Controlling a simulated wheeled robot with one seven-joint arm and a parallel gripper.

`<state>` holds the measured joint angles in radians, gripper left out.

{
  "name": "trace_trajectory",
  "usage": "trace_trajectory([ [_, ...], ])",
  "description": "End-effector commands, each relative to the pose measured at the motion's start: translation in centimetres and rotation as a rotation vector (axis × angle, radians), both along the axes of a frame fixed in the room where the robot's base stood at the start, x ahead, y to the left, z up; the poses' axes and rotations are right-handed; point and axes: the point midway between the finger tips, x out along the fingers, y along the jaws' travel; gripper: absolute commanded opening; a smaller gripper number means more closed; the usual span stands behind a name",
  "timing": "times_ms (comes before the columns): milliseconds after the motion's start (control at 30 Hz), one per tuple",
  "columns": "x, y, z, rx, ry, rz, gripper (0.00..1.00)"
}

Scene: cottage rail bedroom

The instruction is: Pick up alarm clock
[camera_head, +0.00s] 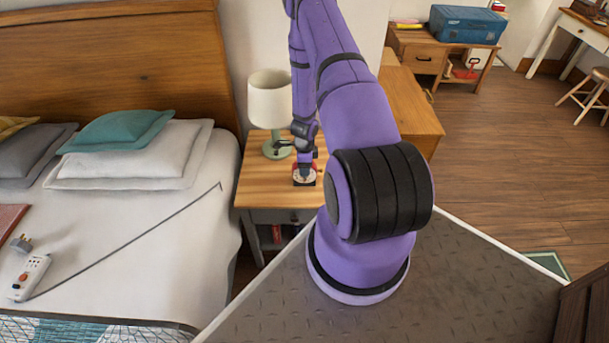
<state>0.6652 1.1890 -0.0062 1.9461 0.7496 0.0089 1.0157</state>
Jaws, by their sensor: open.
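The alarm clock (304,176) is small and red with a pale face. It stands on the wooden nightstand (262,188) beside the bed, near the lamp. My gripper (305,166) is directly over the clock, pointing down, with its end at the clock's top. The fingers are small in this view, and my gripper hides part of the clock's upper side. The jaws are open; I cannot tell whether they touch the clock.
A table lamp (270,103) stands close behind and left of my gripper. The bed (130,225) is at left, with a power strip (30,277) and cord on it. A wooden cabinet (408,105) is behind my arm. A blue case (466,25) sits on a desk.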

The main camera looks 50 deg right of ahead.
Motion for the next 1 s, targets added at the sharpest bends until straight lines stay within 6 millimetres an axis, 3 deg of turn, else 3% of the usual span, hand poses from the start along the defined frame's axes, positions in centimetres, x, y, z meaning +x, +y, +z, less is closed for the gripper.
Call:
trace_trajectory([
  [67, 0.0, 0.0, 0.0, 0.0, 0.0, 0.0, 0.57],
  [300, 0.0, 0.0, 0.0, 0.0, 0.0, 0.0, 0.02],
  [667, 0.0, 0.0, 0.2, -0.001, -0.001, 0.0, 0.0],
  [1000, 0.1, 0.0, 3.1, -0.002, -0.002, 0.001, 0.0],
])
